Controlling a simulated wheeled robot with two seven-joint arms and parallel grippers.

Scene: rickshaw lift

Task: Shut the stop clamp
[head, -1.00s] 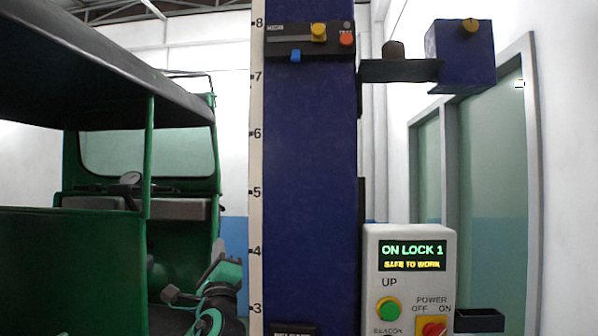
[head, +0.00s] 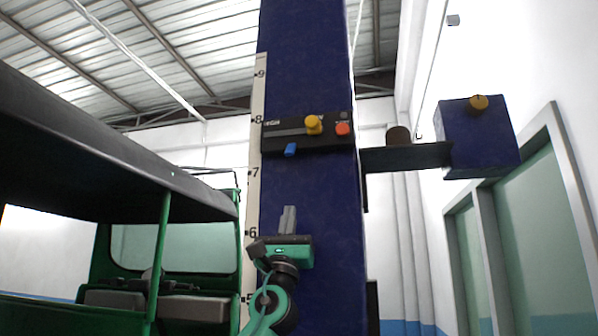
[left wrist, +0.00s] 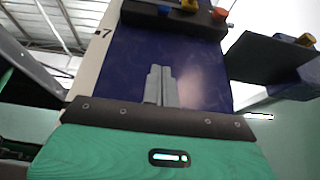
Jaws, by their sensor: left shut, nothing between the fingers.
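A black bar (head: 290,138) crosses the blue column near mark 8 of its scale; I take it for the stop clamp. It carries a yellow knob (head: 314,125), a red button (head: 343,129) and a blue tab (head: 291,149) hanging below its lower edge. The bar also shows at the top of the left wrist view (left wrist: 140,13), with the blue tab (left wrist: 163,10). My left gripper (head: 288,212) is in front of the column below the bar, pointing up. Its fingers (left wrist: 161,72) are together and empty, apart from the bar. My right gripper is in neither view.
The blue column (head: 310,60) stands in the middle. A dark arm (head: 405,158) sticks out to its right, near a blue box (head: 477,135) with a yellow knob. A green rickshaw (head: 165,250) with a dark roof is at the left. The space before the bar is clear.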

